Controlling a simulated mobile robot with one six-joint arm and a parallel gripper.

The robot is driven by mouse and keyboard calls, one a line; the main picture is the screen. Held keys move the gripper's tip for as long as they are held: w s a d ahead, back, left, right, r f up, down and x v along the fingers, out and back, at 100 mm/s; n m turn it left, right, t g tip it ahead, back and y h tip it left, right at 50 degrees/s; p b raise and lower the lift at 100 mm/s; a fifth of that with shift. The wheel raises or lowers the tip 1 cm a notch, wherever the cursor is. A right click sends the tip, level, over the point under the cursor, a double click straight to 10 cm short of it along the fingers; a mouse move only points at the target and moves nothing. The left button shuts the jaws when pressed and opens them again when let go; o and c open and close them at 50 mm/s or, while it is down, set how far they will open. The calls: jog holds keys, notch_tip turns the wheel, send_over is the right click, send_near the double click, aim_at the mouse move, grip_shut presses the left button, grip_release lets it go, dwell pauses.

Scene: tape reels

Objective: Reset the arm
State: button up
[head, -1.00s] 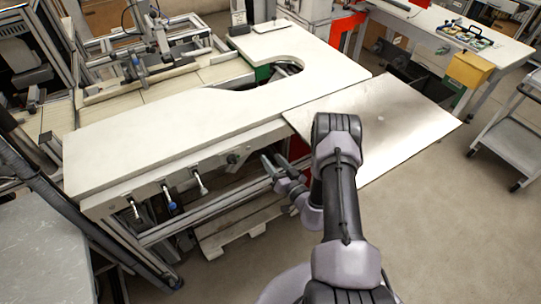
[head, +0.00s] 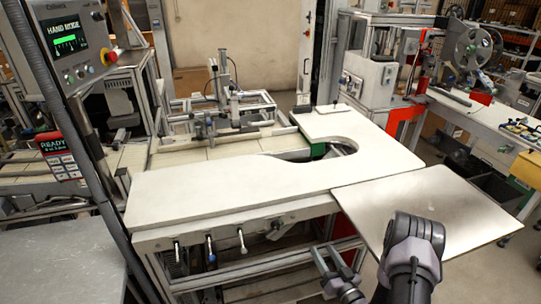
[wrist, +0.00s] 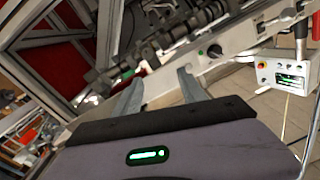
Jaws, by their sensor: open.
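My gripper (head: 331,260) shows low in the head view, below the front edge of the white worktable (head: 225,183) and left of my arm's dark elbow. Its two fingers stand apart with nothing visible between them. In the wrist view, the two grey fingers of my gripper (wrist: 158,94) are spread, with empty space between them. Part of my forearm is cut off by the bottom edge of the head view.
A bare metal plate (head: 425,208) extends the worktable to the right, close to my arm. A screen panel (head: 72,42) reading HAND MODE stands at upper left. A tape reel (head: 473,45) is mounted at upper right. Lever handles (head: 210,248) stick out below the worktable's front edge.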

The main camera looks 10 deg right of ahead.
jog(key=w+a+r+n+g+y, duration=0.2)
jog(key=a+r+n+g+y, duration=0.1)
jog(key=a+r+n+y, duration=0.8)
jog(key=s+a+r+n+g+y, duration=0.1)
jog(key=s+a+r+n+g, duration=0.4)
jog(key=n, duration=0.5)
jog(key=s+a+r+n+g, duration=0.2)
jog(key=a+r+n+g, duration=0.2)
jog(key=a+r+n, duration=0.4)
jog(key=s+a+r+n+g+h, duration=0.1)
jog(key=s+r+n+g+h, duration=0.15)
jog(key=s+n, duration=0.5)
jog(key=s+a+r+n+g+h, duration=0.1)
jog(key=s+a+n+g, duration=0.3)
jog(key=n, duration=0.6)
jog(key=s+d+r+n+t+h, duration=0.1)
jog(key=s+d+n+t+h, duration=0.2)
jog(key=n, duration=0.8)
jog(key=s+d+r+n+t+h+b, duration=0.1)
jog(key=s+d+n+h, duration=0.5)
jog(key=n, duration=0.6)
jog(key=shift+s+d+r+t, duration=0.15)
jog(key=shift+d+r+t, duration=0.7)
jog(key=shift+t, duration=0.3)
